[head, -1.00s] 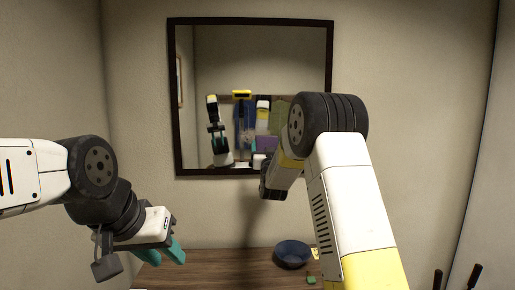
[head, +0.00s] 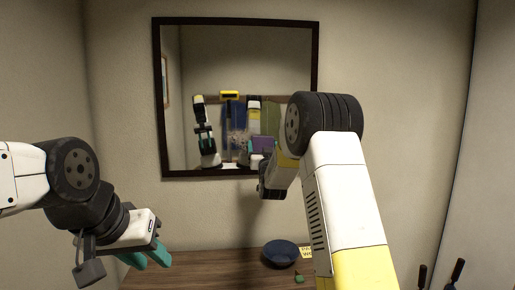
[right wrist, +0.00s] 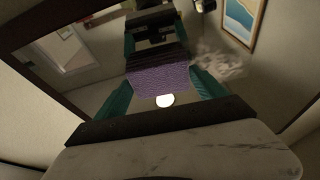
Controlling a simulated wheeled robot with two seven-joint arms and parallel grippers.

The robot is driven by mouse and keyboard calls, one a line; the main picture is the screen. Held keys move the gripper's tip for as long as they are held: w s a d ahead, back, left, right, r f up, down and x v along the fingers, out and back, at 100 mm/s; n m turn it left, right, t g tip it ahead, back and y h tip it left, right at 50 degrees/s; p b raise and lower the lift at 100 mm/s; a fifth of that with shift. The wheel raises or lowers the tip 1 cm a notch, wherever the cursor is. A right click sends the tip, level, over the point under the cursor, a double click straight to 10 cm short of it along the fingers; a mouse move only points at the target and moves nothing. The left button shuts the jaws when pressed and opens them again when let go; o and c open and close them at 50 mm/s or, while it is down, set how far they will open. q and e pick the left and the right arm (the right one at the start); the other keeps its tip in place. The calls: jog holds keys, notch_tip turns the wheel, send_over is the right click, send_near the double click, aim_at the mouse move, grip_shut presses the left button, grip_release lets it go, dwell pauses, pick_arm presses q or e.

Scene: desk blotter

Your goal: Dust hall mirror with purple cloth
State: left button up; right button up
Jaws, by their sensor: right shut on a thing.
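The hall mirror (head: 157,100) hangs on the wall in a dark frame; its frame edge also shows in the right wrist view (right wrist: 52,25). A pale grey smudge (right wrist: 222,64) is on the glass, right of the cloth in the right wrist view. The purple cloth (right wrist: 160,78) is held between the teal fingers of my right gripper (right wrist: 160,88), close to the glass. I cannot tell whether it touches. In the head view my right arm hides the fingertips at the mirror's lower right. My left gripper (head: 148,256) is empty and open, low at left.
A wooden surface (head: 200,268) runs below the mirror. Dark handles (head: 456,273) stick up at the lower right. Wall around the mirror is bare.

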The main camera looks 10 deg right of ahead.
aim_at(255, 142)
jog(key=shift+a, duration=6.6)
jog(key=shift+a+r, duration=0.2)
jog(key=shift+r, duration=0.4)
jog(key=shift+d, duration=7.15)
jog(key=shift+s+a, duration=0.1)
jog(key=shift+a, duration=7)
jog(key=shift+s+a+f, duration=0.1)
jog(key=shift+s, duration=2.7)
